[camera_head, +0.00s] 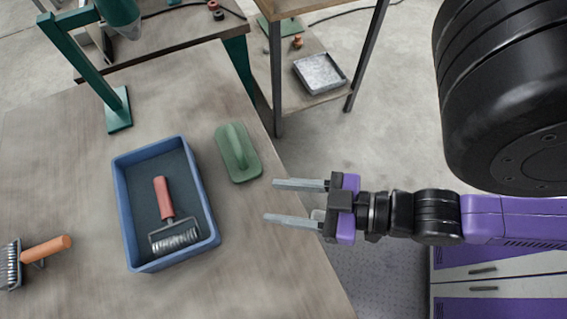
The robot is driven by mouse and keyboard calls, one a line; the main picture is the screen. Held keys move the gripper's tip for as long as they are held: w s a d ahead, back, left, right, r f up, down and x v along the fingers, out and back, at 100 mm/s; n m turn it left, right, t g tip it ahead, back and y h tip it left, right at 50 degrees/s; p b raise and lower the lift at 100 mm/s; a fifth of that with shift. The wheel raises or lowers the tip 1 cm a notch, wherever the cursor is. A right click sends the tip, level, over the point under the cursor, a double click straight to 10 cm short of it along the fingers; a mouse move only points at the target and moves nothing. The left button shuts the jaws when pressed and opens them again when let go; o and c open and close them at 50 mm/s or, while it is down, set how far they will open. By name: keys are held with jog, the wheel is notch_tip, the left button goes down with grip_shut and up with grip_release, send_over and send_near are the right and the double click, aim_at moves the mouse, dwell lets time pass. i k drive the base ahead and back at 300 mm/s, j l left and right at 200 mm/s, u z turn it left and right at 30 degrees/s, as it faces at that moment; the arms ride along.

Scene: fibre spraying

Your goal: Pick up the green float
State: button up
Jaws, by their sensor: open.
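The green float (238,153) lies on the wooden table, to the right of the blue tray. It is a flat green plate with a raised green handle on top, and it stands near the table's right edge. My gripper (269,201) is open and empty, with its two grey fingers pointing left. The fingertips are a little below and to the right of the float and do not touch it.
A blue tray (205,229) holds a roller with a red handle (164,198). Another roller with an orange handle (46,250) lies at the lower left. A green stand (119,112) rises at the back left. Bare wooden table (270,285) lies in front of the float.

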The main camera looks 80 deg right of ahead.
aim_at(243, 164)
jog(key=j+u, duration=0.1)
jog(key=u, duration=2.6)
jog(key=k+j+z, duration=0.35)
jog(key=k+z, duration=0.15)
jog(key=k, duration=0.15)
jog(key=z, duration=2.2)
